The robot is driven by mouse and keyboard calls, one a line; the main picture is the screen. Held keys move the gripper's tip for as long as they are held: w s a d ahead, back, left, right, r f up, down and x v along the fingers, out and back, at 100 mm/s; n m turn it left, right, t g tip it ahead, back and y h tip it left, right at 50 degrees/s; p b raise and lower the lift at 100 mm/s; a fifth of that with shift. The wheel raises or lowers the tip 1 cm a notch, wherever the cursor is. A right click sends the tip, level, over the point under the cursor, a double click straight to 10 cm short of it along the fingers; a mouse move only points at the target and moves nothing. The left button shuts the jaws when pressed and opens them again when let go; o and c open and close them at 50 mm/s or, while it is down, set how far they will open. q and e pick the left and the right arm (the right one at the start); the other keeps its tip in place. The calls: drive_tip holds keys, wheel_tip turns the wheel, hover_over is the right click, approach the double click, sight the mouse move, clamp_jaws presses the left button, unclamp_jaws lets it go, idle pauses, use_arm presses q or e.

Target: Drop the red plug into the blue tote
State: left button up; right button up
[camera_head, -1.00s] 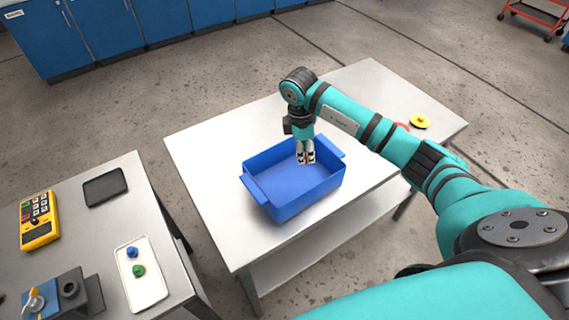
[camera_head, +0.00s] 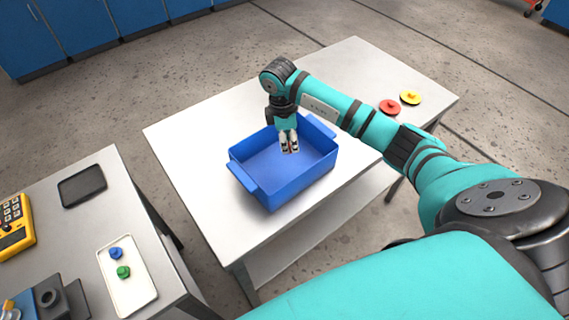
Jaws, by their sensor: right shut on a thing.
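The blue tote (camera_head: 262,188) stands on the white table, its open top facing up. My right gripper (camera_head: 290,149) points down over the tote's opening, toward its far right part. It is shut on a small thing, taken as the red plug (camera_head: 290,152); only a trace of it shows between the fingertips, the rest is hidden. I cannot tell how far the fingertips are above the tote's floor. My left gripper is not in view.
On the nearer left table, a white tray (camera_head: 139,288) holds a blue plug (camera_head: 116,253) and a green plug (camera_head: 123,272). A dark pad (camera_head: 82,186) lies behind it.

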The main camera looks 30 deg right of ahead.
drive_tip(key=o, duration=0.8)
drive_tip(key=shift+r, duration=0.2)
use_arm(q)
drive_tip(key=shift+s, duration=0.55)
use_arm(e)
drive_tip(key=r, duration=0.4)
drive_tip(key=a+r, duration=0.1)
drive_tip(key=r, duration=0.6)
drive_tip(key=shift+w+a+r, duration=0.15)
drive_tip(key=shift+w+r, duration=0.15)
drive_tip(key=shift+w, duration=0.05)
